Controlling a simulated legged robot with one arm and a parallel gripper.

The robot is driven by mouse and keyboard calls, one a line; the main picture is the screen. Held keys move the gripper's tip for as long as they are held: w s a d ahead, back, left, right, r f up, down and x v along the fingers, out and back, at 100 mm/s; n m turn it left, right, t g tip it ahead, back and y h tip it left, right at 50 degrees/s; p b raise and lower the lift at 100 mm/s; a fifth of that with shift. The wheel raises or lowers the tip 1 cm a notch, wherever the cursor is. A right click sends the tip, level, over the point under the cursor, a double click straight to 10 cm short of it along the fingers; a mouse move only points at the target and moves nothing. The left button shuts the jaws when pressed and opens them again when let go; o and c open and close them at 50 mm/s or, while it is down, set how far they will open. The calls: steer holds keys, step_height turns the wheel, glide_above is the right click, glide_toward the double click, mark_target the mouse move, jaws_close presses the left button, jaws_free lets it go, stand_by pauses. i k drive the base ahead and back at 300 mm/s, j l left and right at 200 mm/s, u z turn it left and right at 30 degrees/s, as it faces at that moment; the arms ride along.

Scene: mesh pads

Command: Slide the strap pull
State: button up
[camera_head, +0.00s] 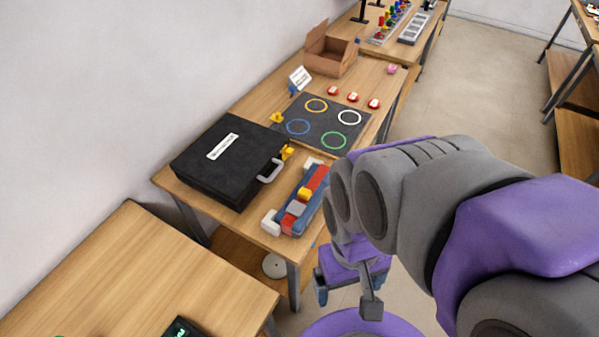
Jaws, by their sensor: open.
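A strap device (312,192) lies near the right edge of the middle wooden table, right of a black case. It has a red strip on a blue base, with white end blocks. A yellow piece (304,194) and a grey block (296,209) sit on the strip; I cannot tell which is the strap pull. My gripper (346,297) is open, off the table's right side and below the device in the picture, apart from it. My arm's large grey and purple links cover the right side of the view.
The black case (208,165) with a grey handle lies at the left. Behind are a dark mat (322,125) with coloured rings, several red-and-white pieces, and a cardboard box (333,58). An emptier table (130,270) stands nearer. Floor is open beyond the right edge.

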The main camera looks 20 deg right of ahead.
mark_target(304, 193)
steer(key=l+z, duration=0.75)
steer(key=j, duration=0.1)
